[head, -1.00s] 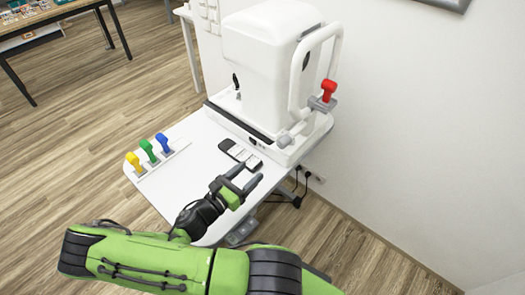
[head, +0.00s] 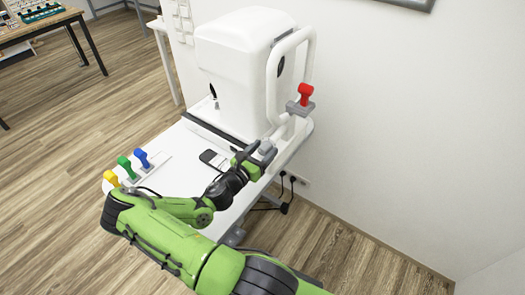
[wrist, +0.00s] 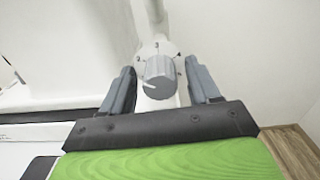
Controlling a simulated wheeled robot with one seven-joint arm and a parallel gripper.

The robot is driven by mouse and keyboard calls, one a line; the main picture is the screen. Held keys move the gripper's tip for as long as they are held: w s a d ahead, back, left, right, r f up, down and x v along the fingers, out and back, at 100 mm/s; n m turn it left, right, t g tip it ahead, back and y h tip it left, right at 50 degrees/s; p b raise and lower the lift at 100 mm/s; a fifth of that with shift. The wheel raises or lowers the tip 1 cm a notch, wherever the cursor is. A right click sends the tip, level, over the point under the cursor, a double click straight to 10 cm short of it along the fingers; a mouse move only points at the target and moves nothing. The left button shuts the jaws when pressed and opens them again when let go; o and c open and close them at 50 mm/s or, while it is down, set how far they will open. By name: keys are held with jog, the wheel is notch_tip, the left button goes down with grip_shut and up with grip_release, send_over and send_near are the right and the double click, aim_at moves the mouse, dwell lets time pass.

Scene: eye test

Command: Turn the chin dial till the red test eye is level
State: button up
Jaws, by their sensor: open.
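The chin dial, a grey ridged knob (wrist: 158,78), sits on a white mount in the wrist view. A white line on its face points to the left, and small dark marks ring its upper side. My gripper (head: 265,152) is open, and in the wrist view its two fingers stand either side of the dial with gaps visible. I cannot tell how deep the dial lies between them. The red test eye (head: 305,93) stands on a grey block beside the white headrest frame (head: 311,60) in the head view. I cannot tell whether it is exactly level.
The white machine (head: 240,60) stands on a white table (head: 180,185). Yellow (head: 111,178), green (head: 125,163) and blue (head: 141,158) pieces stand at the table's left. A dark phone-like item (head: 213,159) lies by the machine. Wall and cables are at the right.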

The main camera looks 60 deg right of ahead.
jog(key=shift+c, duration=0.2)
jog(key=c, duration=1)
jog(key=shift+m, duration=0.3)
